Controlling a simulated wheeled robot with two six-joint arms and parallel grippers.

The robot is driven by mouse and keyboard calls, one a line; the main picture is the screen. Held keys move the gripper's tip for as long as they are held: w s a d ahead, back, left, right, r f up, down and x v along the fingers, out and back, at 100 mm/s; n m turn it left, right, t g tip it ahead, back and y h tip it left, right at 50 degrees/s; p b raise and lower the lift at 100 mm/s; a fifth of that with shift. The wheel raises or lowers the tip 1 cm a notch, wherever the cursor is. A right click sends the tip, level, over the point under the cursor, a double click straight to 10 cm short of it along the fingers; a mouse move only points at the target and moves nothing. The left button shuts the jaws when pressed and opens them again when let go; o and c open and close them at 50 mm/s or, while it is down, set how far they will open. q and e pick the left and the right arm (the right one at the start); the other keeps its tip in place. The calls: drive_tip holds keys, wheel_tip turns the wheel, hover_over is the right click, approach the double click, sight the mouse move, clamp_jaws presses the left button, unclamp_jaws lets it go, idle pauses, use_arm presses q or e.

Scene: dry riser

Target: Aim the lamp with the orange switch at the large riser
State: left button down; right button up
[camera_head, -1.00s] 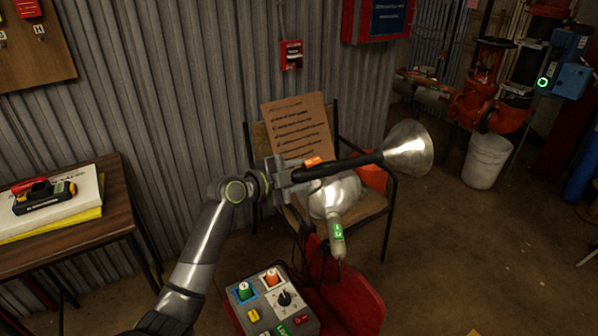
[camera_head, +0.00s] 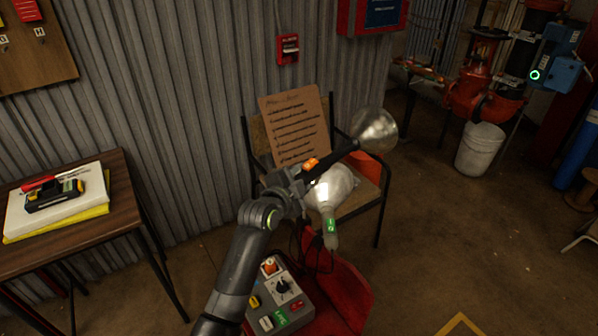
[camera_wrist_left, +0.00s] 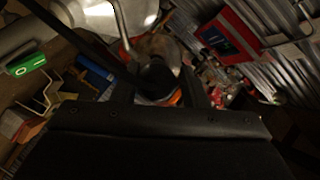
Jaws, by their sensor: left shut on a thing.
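The lamp with the orange switch (camera_head: 311,163) has a black handle and a silver bell-shaped head (camera_head: 374,130) that points up and to the right in the head view. My left gripper (camera_head: 296,182) is shut on its handle, above the red cart. In the left wrist view the lamp (camera_wrist_left: 157,75) lies between the fingers, mostly dark. A second lamp (camera_head: 333,190) with a green switch (camera_head: 331,226) stands just behind and below the gripper. Large red riser pipework (camera_head: 467,92) stands at the upper right. My right gripper is out of view.
A control box (camera_head: 278,292) with coloured switches sits on the red cart (camera_head: 345,290). A chair (camera_head: 375,205) holding a cardboard sign (camera_head: 296,128) is behind the lamps. A white bucket (camera_head: 479,150) stands by the pipes. A table (camera_head: 120,205) is at left. The floor at right is mostly clear.

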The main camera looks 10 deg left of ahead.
use_arm(q)
drive_tip(key=shift+s+d+f+y+p, duration=0.2)
drive_tip(key=shift+f+y+p, duration=0.1)
drive_tip(key=shift+f, duration=0.15)
drive_tip(key=shift+f+n, duration=0.1)
drive_tip(key=shift+n, duration=0.2)
drive_tip(key=c, duration=1.2)
unclamp_jaws()
drive_tip(key=shift+o, duration=1)
drive_tip(key=shift+d, duration=0.1)
drive_tip(key=shift+r, duration=0.2)
drive_tip(key=shift+r, duration=0.1)
